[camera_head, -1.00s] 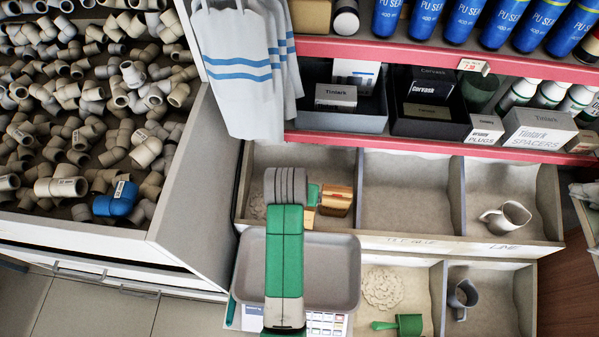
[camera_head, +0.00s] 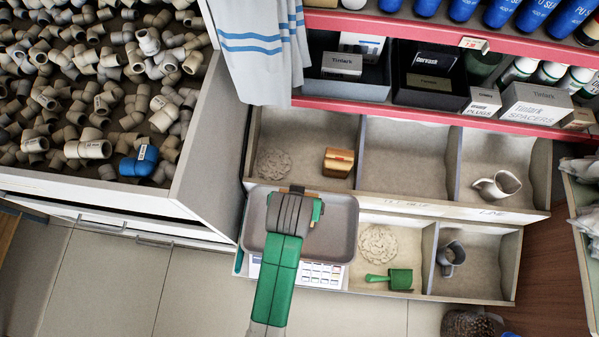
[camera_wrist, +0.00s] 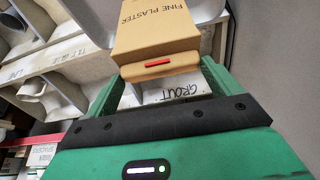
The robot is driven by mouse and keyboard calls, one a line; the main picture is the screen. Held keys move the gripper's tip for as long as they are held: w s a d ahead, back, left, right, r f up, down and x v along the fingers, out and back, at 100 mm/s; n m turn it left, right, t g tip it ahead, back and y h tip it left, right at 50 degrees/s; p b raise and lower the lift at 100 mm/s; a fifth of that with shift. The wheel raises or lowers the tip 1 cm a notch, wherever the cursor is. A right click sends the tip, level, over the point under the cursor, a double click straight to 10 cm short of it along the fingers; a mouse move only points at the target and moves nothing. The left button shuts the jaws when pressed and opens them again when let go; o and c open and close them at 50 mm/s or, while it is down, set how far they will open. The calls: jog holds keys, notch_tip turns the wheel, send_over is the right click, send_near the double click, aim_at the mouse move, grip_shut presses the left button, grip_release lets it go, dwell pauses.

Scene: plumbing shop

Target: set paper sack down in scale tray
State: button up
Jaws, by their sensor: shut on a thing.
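The paper sack (camera_wrist: 157,35) is brown, printed FINE PLASTER, with a red strip near its end. In the wrist view it sits between the green fingers of my gripper (camera_wrist: 163,82), which is shut on it. In the head view my gripper (camera_head: 306,206) is over the grey scale tray (camera_head: 341,240), and my wrist hides most of the sack. The tray belongs to a scale with a keypad (camera_head: 315,276) at its front. I cannot tell whether the sack touches the tray or hangs above it.
Behind the tray are open bins of powder (camera_head: 410,165), one holding an orange-brown object (camera_head: 338,162), another a grey jug (camera_head: 497,185). A green scoop (camera_head: 392,280) lies in the bin right of the tray. A pipe-fitting drawer (camera_head: 205,150) stands left, a towel (camera_head: 260,45) above.

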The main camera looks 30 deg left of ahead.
jog(key=shift+s+d+r+p, duration=0.35)
jog(key=shift+d+r, duration=0.15)
jog(key=shift+r, duration=0.25)
jog(key=shift+s+d, duration=0.15)
jog(key=shift+d, duration=0.15)
notch_tip(320, 180, down, 10)
jog(key=b, duration=0.3)
jog(key=shift+b, duration=0.3)
jog(key=shift+f, duration=0.1)
jog(key=shift+f, duration=0.15)
jog(key=o, duration=1.6)
jog(key=p+v, duration=0.4)
jog(key=v, duration=0.8)
